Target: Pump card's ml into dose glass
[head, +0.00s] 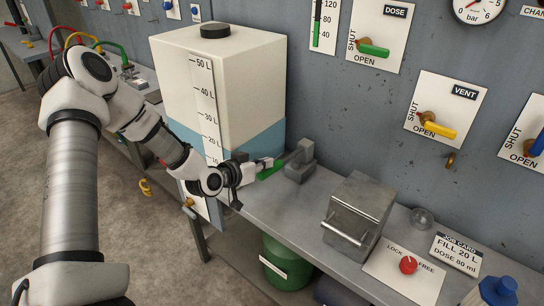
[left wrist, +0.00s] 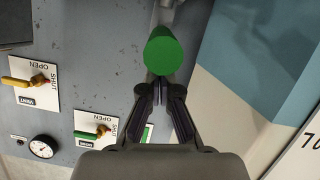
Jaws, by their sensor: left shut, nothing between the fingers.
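The pump (head: 300,165) is a grey metal block on the bench with a lever ending in a green grip (head: 270,169). My left gripper (head: 262,164) is shut and empty beside this grip. In the left wrist view, the green grip's round end (left wrist: 173,50) lies just beyond the closed fingertips (left wrist: 160,88); whether they touch is unclear. The job card (head: 457,249) reads FILL 20 L, DOSE 80 ml. A wall scale marked 120, 80, 40 (head: 325,22) is cut off at the top; its level is unclear. The DOSE valve has a green lever (head: 374,49). My right gripper is out of view.
A white tank (head: 240,75) with blue liquid low inside stands behind my left arm. A metal box (head: 357,222), a small clear glass object (head: 422,218) and a red LOCK/FREE knob (head: 408,265) occupy the bench's right. The VENT valve has a yellow lever (head: 440,130).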

